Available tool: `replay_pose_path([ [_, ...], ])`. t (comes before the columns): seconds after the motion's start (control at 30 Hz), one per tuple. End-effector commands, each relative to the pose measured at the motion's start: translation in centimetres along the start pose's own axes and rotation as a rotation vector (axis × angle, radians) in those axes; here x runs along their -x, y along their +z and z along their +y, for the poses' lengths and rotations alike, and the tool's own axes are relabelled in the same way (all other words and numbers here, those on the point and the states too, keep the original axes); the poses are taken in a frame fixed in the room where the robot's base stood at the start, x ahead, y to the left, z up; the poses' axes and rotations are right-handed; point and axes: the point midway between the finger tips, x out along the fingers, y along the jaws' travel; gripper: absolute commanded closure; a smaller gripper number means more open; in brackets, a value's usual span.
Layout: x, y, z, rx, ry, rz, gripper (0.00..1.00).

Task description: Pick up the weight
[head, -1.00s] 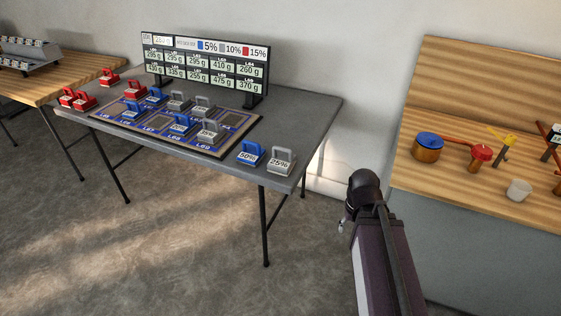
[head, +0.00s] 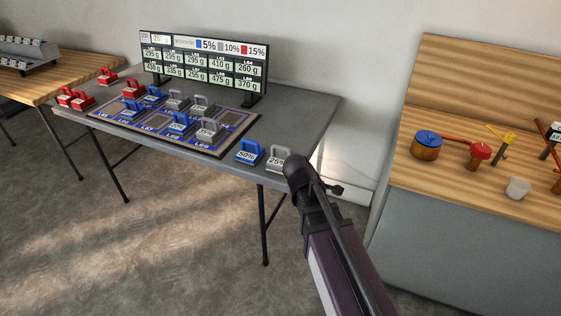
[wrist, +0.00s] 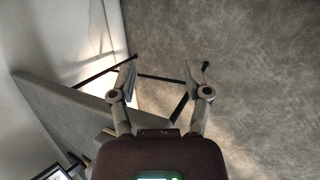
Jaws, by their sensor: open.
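Several weights with loop handles stand on the grey table (head: 300,115). A grey weight marked 25% (head: 275,160) stands at the table's right front corner, partly hidden behind my arm. A blue weight marked 50% (head: 248,153) stands just left of it. More blue and grey weights, such as a grey one (head: 209,130), stand on the marked board (head: 150,130). Red weights (head: 76,98) stand at the left end. In the wrist view my gripper (wrist: 162,72) is open and empty, its fingers apart above the floor beside the table edge. No weight shows clearly there.
A display board (head: 204,65) stands at the table's back. A wooden counter (head: 470,185) with a blue-lidded pot (head: 427,146), a red-lidded pot (head: 478,153) and a white cup (head: 517,188) is on the right. Another wooden table (head: 75,82) is at the left. Floor in front is clear.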

Motion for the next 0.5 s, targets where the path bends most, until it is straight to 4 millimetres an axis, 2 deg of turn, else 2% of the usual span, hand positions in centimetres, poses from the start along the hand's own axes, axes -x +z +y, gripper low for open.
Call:
replay_pose_path([
  [0.03, 0.8, -1.8, 0.5, 0.095, 0.048, -0.007, 0.38],
  [0.23, 4.2, -7.1, 1.9, 0.485, 0.241, -0.076, 0.38],
  [0.5, 10.3, -14.7, 2.3, 0.976, 0.490, -0.231, 0.38],
])
